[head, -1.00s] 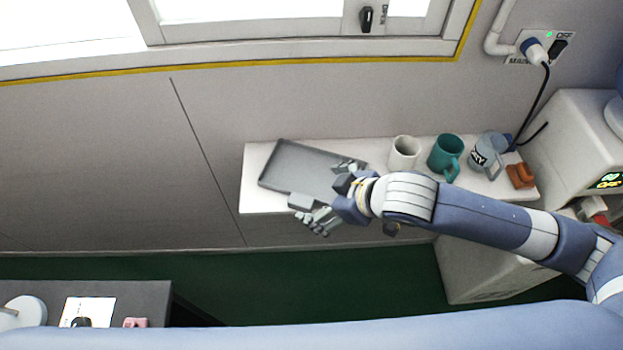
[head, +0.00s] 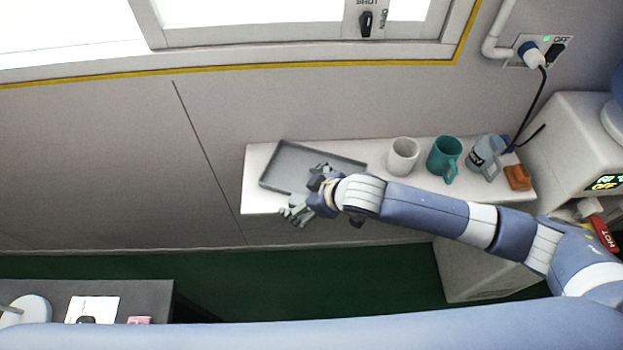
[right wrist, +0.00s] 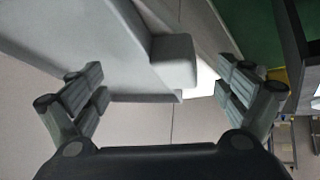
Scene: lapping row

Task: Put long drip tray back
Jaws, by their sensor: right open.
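The long drip tray (head: 345,162) is a shallow grey rectangular tray. It lies on the white wall shelf (head: 256,200), at the shelf's left end. My right gripper (head: 303,192) is at the tray's near edge, and my gripper and wrist hide part of that side. In the right wrist view its fingers (right wrist: 160,75) are spread wide, with a pale grey block (right wrist: 175,62) beyond them. The block is not gripped, and I cannot tell for sure whether it is part of the tray. My left gripper is not in view.
A white mug (head: 403,156), a teal mug (head: 444,158), a grey-blue mug (head: 484,157) and an orange-brown object (head: 517,177) stand on the shelf right of the tray. A white machine (head: 570,150) is at the right. A dark table (head: 150,297) is at lower left.

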